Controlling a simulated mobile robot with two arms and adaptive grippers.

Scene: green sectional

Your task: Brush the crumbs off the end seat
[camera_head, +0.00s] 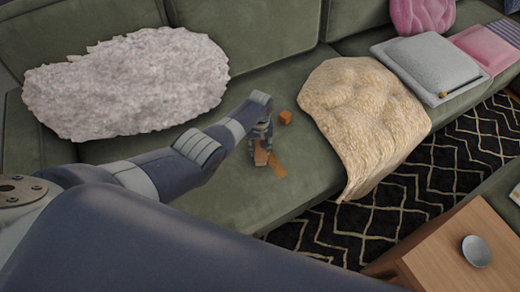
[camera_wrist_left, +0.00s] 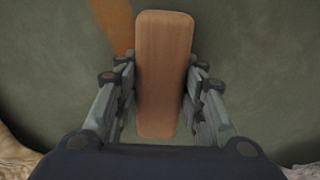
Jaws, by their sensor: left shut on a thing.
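My left gripper (camera_head: 262,148) reaches down over the green end seat (camera_head: 215,190) of the sofa. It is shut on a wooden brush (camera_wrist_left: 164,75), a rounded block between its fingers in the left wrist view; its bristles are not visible. The brush also shows partly in the head view (camera_head: 261,157). An orange-brown patch (camera_head: 278,170) lies beside the brush on the seat, and shows behind it in the left wrist view (camera_wrist_left: 113,25). I cannot make out single crumbs. My right gripper is not in view.
A beige throw (camera_head: 365,115) drapes over the seat to the right. Grey (camera_head: 428,68) and pink (camera_head: 485,48) cushions lie further right. A wooden table (camera_head: 440,250) with a grey bowl (camera_head: 476,251) stands front right.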

